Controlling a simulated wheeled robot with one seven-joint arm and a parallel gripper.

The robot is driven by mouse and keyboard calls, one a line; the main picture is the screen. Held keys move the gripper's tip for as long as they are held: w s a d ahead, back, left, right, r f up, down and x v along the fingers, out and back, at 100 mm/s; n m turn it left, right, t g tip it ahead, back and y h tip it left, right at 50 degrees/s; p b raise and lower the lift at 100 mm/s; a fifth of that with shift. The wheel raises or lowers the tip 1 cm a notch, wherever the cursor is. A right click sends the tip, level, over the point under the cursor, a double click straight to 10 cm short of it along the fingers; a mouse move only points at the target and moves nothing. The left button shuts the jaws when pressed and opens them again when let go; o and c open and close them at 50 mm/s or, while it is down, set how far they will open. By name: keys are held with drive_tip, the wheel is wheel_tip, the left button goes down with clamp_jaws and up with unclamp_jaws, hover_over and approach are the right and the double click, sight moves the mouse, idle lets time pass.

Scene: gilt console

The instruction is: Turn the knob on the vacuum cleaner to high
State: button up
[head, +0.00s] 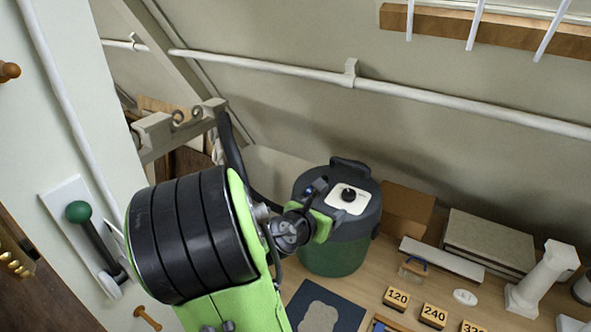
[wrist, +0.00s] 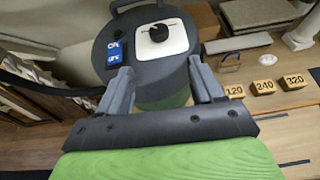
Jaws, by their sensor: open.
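The vacuum cleaner (head: 335,255) stands on the wooden console top, with a green drum, a dark grey lid and a handle. On its lid is a white plate with a round black knob (head: 348,195). In the wrist view the knob (wrist: 158,33) sits on the white plate near the top, ahead of my fingers. A blue switch (wrist: 114,52) is left of it on the lid. My gripper (wrist: 162,85) is open and empty, its two fingers apart over the near side of the vacuum. In the head view my gripper (head: 312,208) is at the vacuum's left side, partly hidden by my arm.
Blocks marked 120 (head: 397,298), 240 (head: 433,316) and 320 lie on the console right of the vacuum. A cardboard box (head: 405,210), a grey box (head: 488,242) and a white column (head: 542,280) stand behind and right. A wall lever (head: 80,213) is at left.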

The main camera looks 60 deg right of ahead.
sight(349, 193)
drive_tip(key=p+x, duration=0.3)
drive_tip(key=x, duration=0.2)
drive_tip(key=p+x, duration=0.3)
drive_tip(key=x, duration=0.2)
drive_tip(key=p+x, duration=0.3)
drive_tip(key=x, duration=0.2)
drive_tip(key=shift+d+r, duration=0.3)
drive_tip(key=shift+n, duration=0.3)
drive_tip(key=c, duration=1.1)
drive_tip(key=shift+o, duration=0.2)
drive_tip(key=shift+w, duration=0.1)
